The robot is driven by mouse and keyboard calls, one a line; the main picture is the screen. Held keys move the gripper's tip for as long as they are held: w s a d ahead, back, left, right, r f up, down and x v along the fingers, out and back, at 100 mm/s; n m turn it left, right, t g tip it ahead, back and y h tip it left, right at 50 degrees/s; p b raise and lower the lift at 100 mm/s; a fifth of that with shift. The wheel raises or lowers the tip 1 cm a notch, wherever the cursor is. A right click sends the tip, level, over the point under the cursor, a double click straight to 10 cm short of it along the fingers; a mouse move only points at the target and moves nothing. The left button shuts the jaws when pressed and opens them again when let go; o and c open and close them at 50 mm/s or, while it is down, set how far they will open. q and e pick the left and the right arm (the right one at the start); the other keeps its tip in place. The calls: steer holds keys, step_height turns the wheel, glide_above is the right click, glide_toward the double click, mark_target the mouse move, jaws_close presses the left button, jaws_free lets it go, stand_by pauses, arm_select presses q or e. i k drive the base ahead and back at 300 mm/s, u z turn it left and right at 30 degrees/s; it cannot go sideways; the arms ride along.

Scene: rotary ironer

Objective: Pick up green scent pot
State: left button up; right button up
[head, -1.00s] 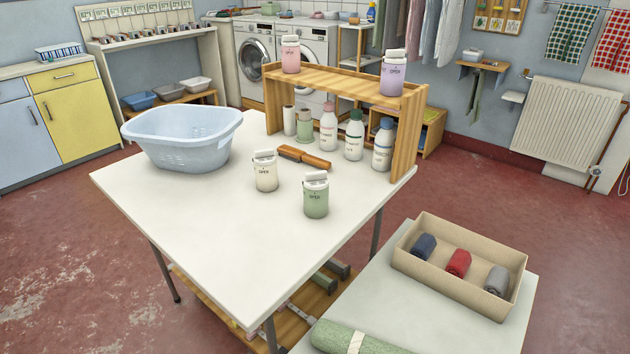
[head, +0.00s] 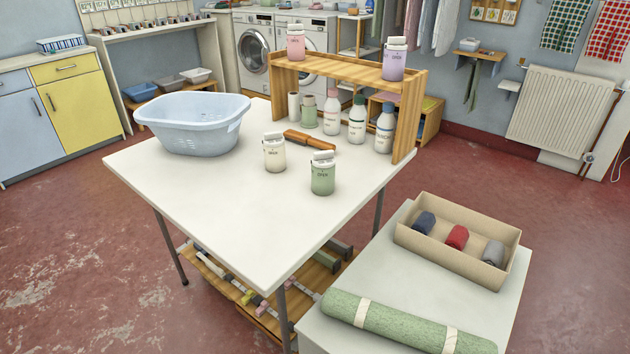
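The green scent pot (head: 323,177) stands upright on the white table (head: 215,197), near its right front edge. A pink pot (head: 296,42) and a lilac pot (head: 394,62) stand on top of the wooden shelf. Neither of my grippers shows in the head view.
A blue basin (head: 192,128) sits at the table's back left. A wooden-handled brush (head: 309,141) and several bottles (head: 357,122) under the wooden shelf (head: 345,73) lie behind the pots. A lower side table holds a cardboard box (head: 450,257) and a green roll (head: 395,318). The table's front left is clear.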

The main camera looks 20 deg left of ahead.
mark_target(323, 180)
steer(key=k, duration=0.25)
steer(key=z, duration=2.6)
steer(key=k, duration=1.85)
steer(key=u, duration=2.2)
steer(key=i, duration=1)
steer(key=z, duration=0.1)
